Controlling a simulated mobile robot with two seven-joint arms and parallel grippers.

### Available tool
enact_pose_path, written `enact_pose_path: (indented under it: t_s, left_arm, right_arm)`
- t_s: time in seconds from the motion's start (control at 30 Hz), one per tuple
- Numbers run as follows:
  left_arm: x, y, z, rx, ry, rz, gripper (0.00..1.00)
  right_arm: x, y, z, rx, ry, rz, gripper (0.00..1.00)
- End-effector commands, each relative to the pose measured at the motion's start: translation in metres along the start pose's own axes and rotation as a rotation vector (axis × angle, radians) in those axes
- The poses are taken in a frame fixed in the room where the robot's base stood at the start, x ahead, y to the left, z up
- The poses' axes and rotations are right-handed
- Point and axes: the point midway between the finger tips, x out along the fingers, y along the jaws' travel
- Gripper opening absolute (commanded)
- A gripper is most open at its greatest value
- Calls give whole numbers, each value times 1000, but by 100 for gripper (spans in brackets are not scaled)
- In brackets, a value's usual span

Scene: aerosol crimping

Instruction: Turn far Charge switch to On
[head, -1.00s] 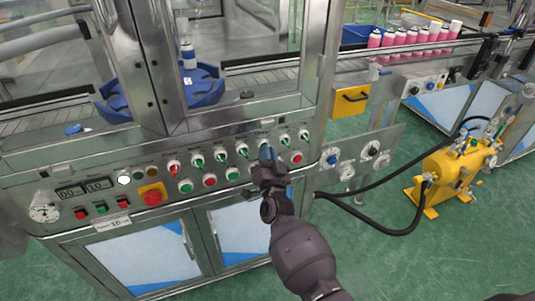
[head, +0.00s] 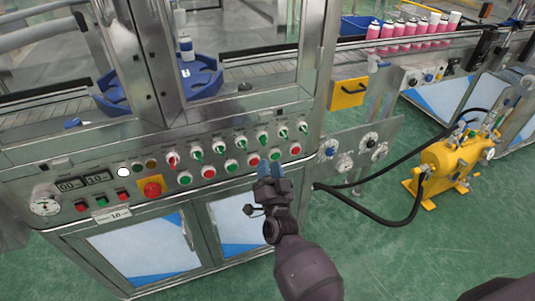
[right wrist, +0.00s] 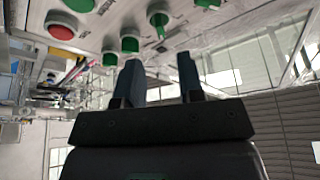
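A row of selector switches runs along the machine's front panel in the head view, one with a red knob (head: 172,160) and several with green knobs. The green switch farthest right (head: 303,127) is tilted. The labels are too small to read, so I cannot tell which is the far Charge switch. My right gripper (head: 270,171) is in front of the panel, below the row. In the right wrist view its two fingers (right wrist: 160,82) are apart with nothing between them. A green switch (right wrist: 158,18) shows beyond the fingertips, apart from them. My left gripper is not in view.
Red and green push buttons (head: 231,166) lie under the switches. A red stop button (head: 152,189) is at the panel's left. A yellow pump (head: 453,165) with black hoses stands on the green floor at right. Pink cans (head: 405,32) stand on the conveyor.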

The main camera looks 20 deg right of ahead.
Motion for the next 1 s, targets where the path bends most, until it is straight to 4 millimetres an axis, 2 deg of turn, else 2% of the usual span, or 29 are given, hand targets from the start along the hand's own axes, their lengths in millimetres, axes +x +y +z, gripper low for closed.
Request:
enact_pose_path:
  t_s: [0.1,0.33,1.0]
  left_arm:
    - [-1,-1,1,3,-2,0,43]
    - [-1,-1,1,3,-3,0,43]
    - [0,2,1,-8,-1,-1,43]
  right_arm:
    - [-18,0,0,2,-1,1,35]
    - [-36,-1,0,2,0,0,35]
    - [-38,-1,4,1,-27,-1,35]
